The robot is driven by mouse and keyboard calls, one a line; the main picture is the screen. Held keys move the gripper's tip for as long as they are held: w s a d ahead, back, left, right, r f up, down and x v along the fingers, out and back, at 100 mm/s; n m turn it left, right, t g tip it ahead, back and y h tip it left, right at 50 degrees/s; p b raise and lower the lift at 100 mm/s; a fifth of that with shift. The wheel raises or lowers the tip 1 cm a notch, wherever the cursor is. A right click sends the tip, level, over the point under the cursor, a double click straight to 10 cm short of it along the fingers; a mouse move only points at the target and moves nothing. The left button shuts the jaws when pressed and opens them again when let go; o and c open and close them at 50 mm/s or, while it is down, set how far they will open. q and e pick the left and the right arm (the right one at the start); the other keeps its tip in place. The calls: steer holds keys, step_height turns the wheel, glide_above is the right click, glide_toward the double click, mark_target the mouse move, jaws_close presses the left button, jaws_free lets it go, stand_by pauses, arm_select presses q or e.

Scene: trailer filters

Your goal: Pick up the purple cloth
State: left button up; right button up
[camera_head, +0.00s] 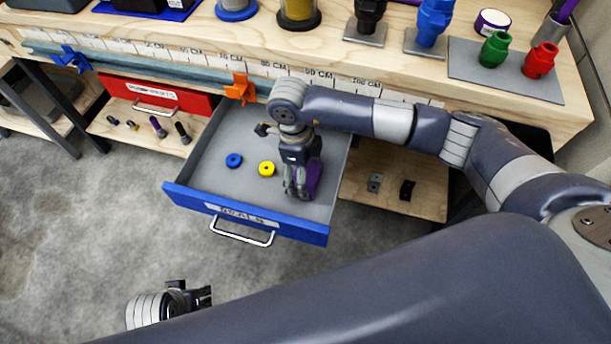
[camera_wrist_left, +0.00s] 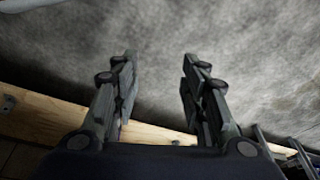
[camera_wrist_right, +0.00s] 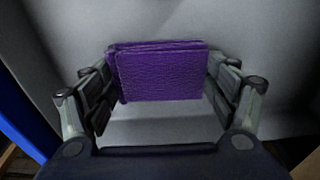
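The purple cloth (camera_head: 315,177) is in the open blue drawer (camera_head: 320,234), at its right side. In the right wrist view the cloth (camera_wrist_right: 162,72) looks like a folded, textured block between my right fingers. My right gripper (camera_head: 298,188) points down into the drawer at the cloth and partly hides it in the head view. Its fingers (camera_wrist_right: 160,85) are spread wide, one at each side of the cloth; I cannot tell whether they touch it. My left gripper (camera_head: 204,297) is low over the floor, away from the drawer. Its fingers (camera_wrist_left: 160,90) are apart and empty.
A blue ring (camera_head: 234,160) and a yellow ring (camera_head: 267,169) lie in the drawer left of my right gripper. The workbench (camera_head: 330,50) with fittings stands above. A red drawer (camera_head: 155,95) is at left. An orange clamp (camera_head: 240,89) hangs on the bench edge.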

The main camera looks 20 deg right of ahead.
steer(key=shift+r, duration=0.1)
arm_select(q)
steer(key=f, duration=0.1)
steer(key=f+p, duration=0.1)
steer(key=f, duration=0.3)
steer(key=shift+s, duration=0.3)
arm_select(e)
step_height(320, 180, up, 10)
steer(key=shift+f, duration=0.1)
